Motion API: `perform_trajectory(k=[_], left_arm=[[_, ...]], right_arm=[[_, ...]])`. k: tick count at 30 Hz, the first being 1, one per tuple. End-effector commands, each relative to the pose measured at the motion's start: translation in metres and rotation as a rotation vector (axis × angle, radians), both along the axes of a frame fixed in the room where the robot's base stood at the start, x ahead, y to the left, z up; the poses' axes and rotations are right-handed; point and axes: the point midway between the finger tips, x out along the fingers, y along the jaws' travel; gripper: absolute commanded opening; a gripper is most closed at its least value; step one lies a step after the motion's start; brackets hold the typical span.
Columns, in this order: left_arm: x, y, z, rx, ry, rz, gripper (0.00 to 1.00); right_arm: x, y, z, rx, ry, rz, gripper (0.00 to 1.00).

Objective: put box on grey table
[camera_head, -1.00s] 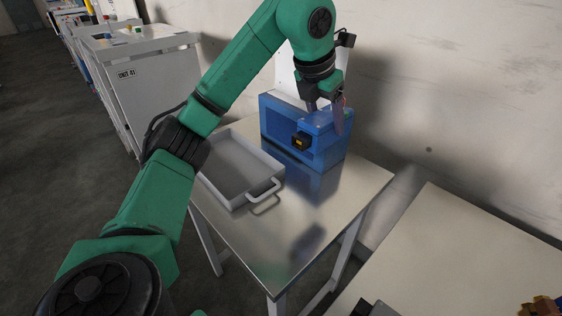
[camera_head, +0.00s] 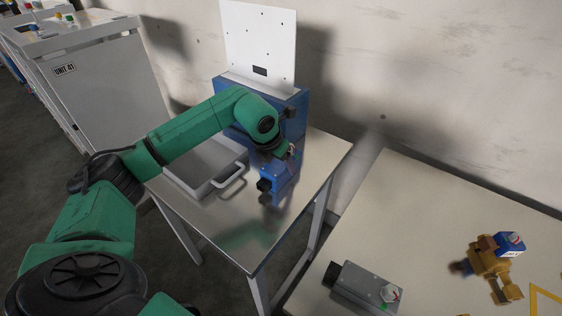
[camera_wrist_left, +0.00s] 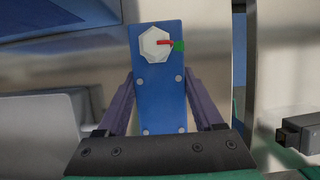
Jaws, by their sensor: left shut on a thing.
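My left gripper (camera_head: 287,153) is shut on a blue box (camera_head: 279,179) in front of the blue dispenser frame (camera_head: 293,108). In the left wrist view the box (camera_wrist_left: 163,95) sits between the two fingers. Its top has a white hexagonal plate with a red and green piece. The box is over the shiny grey metal table (camera_head: 240,225); whether it touches the top I cannot tell. My arm covers part of the frame. My right gripper is not in view.
A grey tray (camera_head: 190,187) with a handle lies left on the metal table. The pale table (camera_head: 400,200) at right holds a grey box (camera_head: 362,285) and a yellow-brown fixture (camera_head: 490,266) with a small blue piece. A wall stands behind.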

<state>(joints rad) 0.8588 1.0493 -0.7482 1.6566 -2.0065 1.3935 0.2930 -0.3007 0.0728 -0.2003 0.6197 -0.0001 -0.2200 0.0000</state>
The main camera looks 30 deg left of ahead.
Motion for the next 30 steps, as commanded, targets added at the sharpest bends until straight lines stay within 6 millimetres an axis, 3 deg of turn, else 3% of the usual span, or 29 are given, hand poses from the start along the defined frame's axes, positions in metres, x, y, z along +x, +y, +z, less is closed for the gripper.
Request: perform_trajectory(k=[4, 5, 6, 7, 15, 20, 30], left_arm=[[0.0, 0.0, -0.004, -0.001, -0.001, 0.0, 0.0], [0.0, 0.0, -0.003, 0.0, 0.0, 0.0, 0.76], [0.0, 0.0, -0.002, 0.0, 0.0, 0.0, 0.91], [0.0, 0.0, -0.002, 0.0, 0.0, 0.0, 0.98], [0.0, 0.0, -0.002, -0.001, 0.001, 0.0, 0.98], [-0.003, 0.001, 0.009, -0.001, -0.003, 0.0, 0.98], [-0.037, 0.005, 0.09, 0.001, -0.005, -0.001, 0.98]], right_arm=[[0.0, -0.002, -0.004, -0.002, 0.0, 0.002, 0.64], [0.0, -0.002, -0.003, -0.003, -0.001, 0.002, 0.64], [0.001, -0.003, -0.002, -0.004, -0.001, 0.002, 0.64], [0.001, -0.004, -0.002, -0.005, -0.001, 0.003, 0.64], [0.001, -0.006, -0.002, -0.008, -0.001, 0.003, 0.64], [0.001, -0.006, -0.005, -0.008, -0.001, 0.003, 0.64], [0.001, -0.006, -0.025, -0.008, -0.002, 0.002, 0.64]])
